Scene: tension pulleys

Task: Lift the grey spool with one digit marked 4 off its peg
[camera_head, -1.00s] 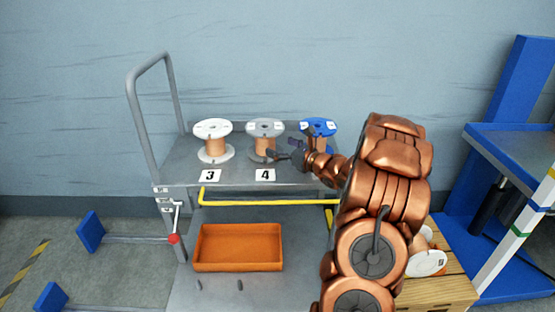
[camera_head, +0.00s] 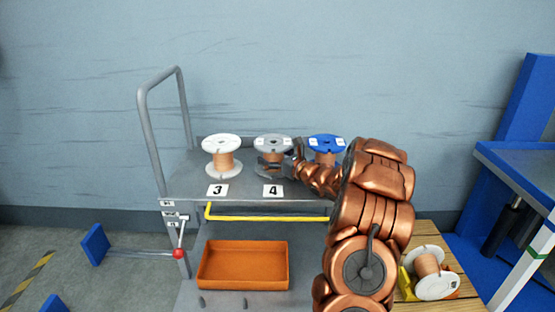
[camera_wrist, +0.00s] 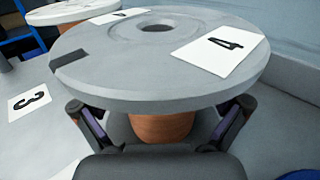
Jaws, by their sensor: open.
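The grey spool (camera_head: 268,142) stands on the cart's upper deck between a white and a blue spool. In the wrist view its grey top flange (camera_wrist: 110,75) fills the middle, with a white label (camera_wrist: 220,47) reading 4 and a round centre hole. Its copper winding (camera_wrist: 162,126) shows below the flange. My gripper (camera_head: 271,162) is open at the grey spool, under the top flange. In the wrist view its two fingers (camera_wrist: 165,122) are spread to either side of the winding, partly hidden by the flange. The peg is hidden.
The white spool (camera_head: 222,142) stands left and the blue spool (camera_head: 325,141) right, close behind my arm. Number cards 3 (camera_head: 217,190) and 4 (camera_head: 273,191) lie at the deck's front. An orange tray (camera_head: 243,283) sits below. Another spool (camera_head: 436,287) lies at right.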

